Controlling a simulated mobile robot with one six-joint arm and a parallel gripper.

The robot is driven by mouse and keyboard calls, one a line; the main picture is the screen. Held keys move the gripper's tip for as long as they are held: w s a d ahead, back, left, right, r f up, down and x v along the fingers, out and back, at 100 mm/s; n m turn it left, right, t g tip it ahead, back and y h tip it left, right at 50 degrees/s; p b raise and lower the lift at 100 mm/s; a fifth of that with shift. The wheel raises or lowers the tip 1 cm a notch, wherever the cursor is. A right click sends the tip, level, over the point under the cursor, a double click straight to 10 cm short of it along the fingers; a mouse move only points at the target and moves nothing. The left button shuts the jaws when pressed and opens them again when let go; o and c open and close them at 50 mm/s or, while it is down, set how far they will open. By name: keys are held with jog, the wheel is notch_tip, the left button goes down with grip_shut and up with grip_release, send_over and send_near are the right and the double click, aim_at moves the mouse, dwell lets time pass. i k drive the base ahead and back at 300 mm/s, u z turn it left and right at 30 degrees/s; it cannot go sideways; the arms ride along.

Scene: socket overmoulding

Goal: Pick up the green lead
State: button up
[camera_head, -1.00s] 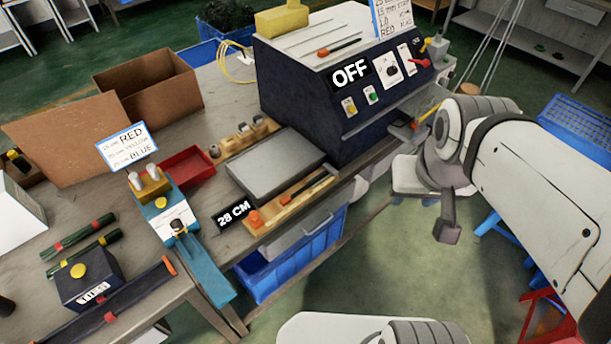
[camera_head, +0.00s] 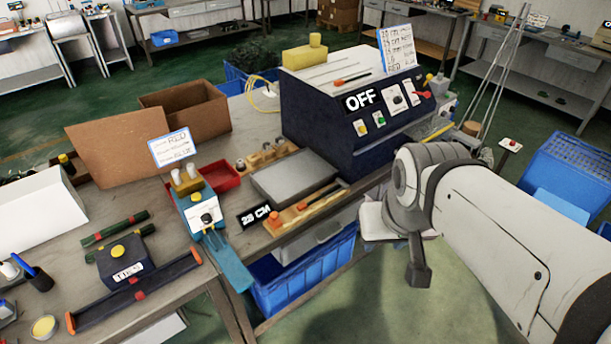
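No single item is clearly recognisable as the green lead. Two dark green rods with coloured bands, an upper one (camera_head: 115,228) with red and a lower one (camera_head: 136,238) partly hidden, lie on the left of the bench behind a dark box (camera_head: 120,262). A dark green tangled mass (camera_head: 248,57) fills a blue crate behind the bench; whether it is leads is unclear. My gripper (camera_head: 418,274) hangs at the end of my arm, right of the bench and over the floor, away from all of these.
A dark blue machine marked OFF (camera_head: 350,105) stands on the bench (camera_head: 190,290). A grey plate (camera_head: 293,178), a blue press (camera_head: 205,215), a red tray (camera_head: 218,178) and a cardboard box (camera_head: 190,112) are there too. A blue bin (camera_head: 300,285) sits under the bench edge.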

aim_at(303, 205)
jog(key=z, duration=0.05)
jog(key=i, duration=1)
jog(key=u, duration=0.1)
